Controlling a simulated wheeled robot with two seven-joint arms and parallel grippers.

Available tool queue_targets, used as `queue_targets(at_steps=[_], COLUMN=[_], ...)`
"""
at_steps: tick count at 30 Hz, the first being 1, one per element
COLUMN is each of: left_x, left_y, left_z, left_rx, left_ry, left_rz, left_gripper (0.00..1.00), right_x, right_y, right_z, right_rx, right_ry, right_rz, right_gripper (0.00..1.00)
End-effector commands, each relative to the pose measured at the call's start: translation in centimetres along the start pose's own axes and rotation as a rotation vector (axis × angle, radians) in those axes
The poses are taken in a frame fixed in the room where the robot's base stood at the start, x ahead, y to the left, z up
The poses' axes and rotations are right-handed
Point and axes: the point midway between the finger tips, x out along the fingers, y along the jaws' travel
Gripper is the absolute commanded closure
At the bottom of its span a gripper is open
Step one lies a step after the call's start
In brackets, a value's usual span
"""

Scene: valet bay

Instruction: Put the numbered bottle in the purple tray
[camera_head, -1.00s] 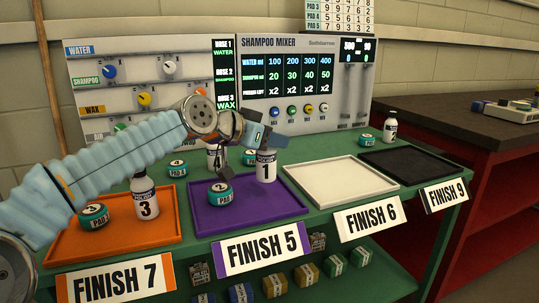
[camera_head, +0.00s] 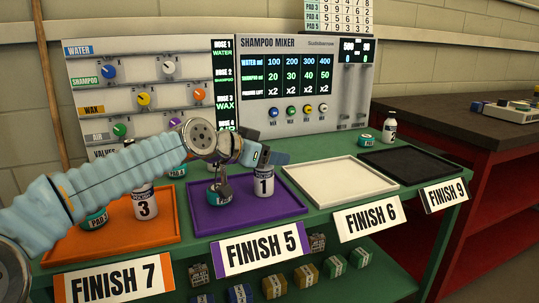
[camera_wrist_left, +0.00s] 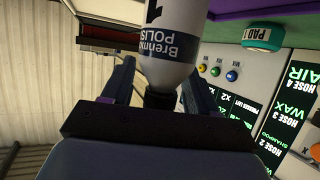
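The white bottle with the number 1 (camera_head: 264,184) is upright in the right part of the purple tray (camera_head: 243,218), and its base appears to be on the tray floor. My left gripper (camera_head: 268,157) is at its top and hides the cap in the head view. In the left wrist view the bottle (camera_wrist_left: 175,35) is between the two fingers (camera_wrist_left: 158,85), with gaps between its dark cap and the fingers, so the gripper looks open. A teal pad (camera_head: 220,197) is in the same tray, left of the bottle, partly covered by my wrist. My right gripper is not in view.
The orange tray (camera_head: 165,232) at left holds bottle 3 (camera_head: 145,205) and a teal pad (camera_head: 96,218). The white tray (camera_head: 340,185) and black tray (camera_head: 410,165) at right are empty. The shampoo mixer panel (camera_head: 300,85) stands behind. Another bottle (camera_head: 389,128) stands at the back right.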

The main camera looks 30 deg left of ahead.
Motion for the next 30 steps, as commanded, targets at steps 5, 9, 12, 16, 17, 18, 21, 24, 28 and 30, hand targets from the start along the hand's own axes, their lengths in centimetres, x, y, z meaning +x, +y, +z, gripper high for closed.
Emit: queue_targets(at_steps=[5, 9, 12, 16, 17, 18, 21, 24, 28, 30], left_x=[0.0, -0.5, -2.0, -5.2, -5.9, -6.8, -9.0, -10.6, -11.8, -12.1], left_y=[0.0, -0.1, -0.2, -0.2, -0.3, -0.2, -0.2, -0.1, -0.1, 0.0], left_z=[0.0, -0.3, -0.2, -0.2, -0.1, -0.2, -0.2, -0.2, -0.2, -0.2], left_rx=[0.0, -0.003, -0.004, -0.003, -0.004, -0.004, -0.002, -0.001, -0.001, -0.001], left_ry=[0.0, 0.001, 0.002, 0.004, 0.003, 0.004, 0.003, 0.003, 0.001, 0.0], left_rz=[0.0, 0.0, -0.002, -0.005, -0.004, -0.004, -0.004, -0.003, -0.002, -0.001], left_gripper=[0.41, 0.41, 0.41, 0.41, 0.41, 0.41, 0.41, 0.41, 0.41, 0.41], right_x=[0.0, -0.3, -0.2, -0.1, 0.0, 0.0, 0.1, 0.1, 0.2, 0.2], right_y=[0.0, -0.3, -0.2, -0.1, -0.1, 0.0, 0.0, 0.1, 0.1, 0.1], right_z=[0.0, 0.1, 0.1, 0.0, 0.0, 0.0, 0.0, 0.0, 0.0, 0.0], right_rx=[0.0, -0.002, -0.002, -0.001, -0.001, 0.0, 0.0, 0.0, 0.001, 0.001], right_ry=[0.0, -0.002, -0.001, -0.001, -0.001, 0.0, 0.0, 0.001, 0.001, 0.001], right_rz=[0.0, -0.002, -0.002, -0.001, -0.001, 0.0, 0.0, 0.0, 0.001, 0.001], right_gripper=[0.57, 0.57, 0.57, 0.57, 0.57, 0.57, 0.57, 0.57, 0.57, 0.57])
